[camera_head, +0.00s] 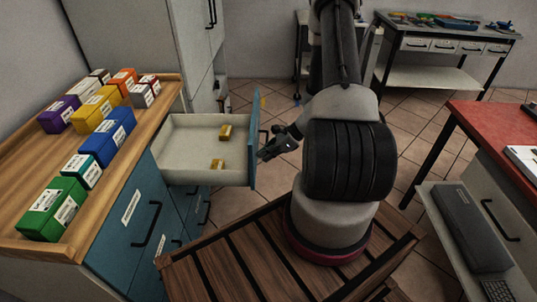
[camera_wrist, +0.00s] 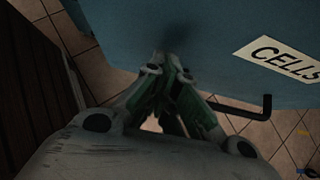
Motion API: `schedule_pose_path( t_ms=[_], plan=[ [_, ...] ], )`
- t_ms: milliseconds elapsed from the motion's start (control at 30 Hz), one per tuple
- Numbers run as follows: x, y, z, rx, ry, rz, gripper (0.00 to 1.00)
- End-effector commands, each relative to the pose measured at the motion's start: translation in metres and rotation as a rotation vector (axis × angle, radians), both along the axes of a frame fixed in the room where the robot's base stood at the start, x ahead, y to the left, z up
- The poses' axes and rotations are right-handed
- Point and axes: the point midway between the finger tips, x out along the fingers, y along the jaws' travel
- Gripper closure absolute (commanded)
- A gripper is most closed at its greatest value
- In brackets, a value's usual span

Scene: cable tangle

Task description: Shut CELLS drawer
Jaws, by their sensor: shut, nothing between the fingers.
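The CELLS drawer (camera_head: 190,172) stands open from the blue cabinet, with two small yellow boxes (camera_head: 226,133) inside. Its blue front (camera_head: 254,150) faces right toward my arm. The wrist view shows the front (camera_wrist: 205,35) with its CELLS label (camera_wrist: 283,58) and part of a dark handle (camera_wrist: 262,106). My gripper (camera_head: 266,154) is shut and empty, close to the drawer front. In the wrist view, its fingertips (camera_wrist: 165,66) are at the blue panel, left of the label and handle; I cannot tell whether they touch it.
A wooden-topped cabinet (camera_head: 24,165) bears several coloured boxes at left. A red-topped desk (camera_head: 500,128) with a lower shelf stands at right. A workbench (camera_head: 435,50) stands at the back right. Tiled floor (camera_head: 235,204) shows between them.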

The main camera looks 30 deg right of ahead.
Motion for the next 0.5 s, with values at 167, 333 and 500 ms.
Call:
schedule_pose_path(
  t_ms=[167,333,500],
  plan=[
    [0.0,0.0,0.0,0.0,0.0,0.0,1.0],
    [0.005,0.009,0.0,0.0,0.0,0.003,1.0],
    [0.02,0.031,0.0,0.0,0.0,0.004,1.0]
  ],
)
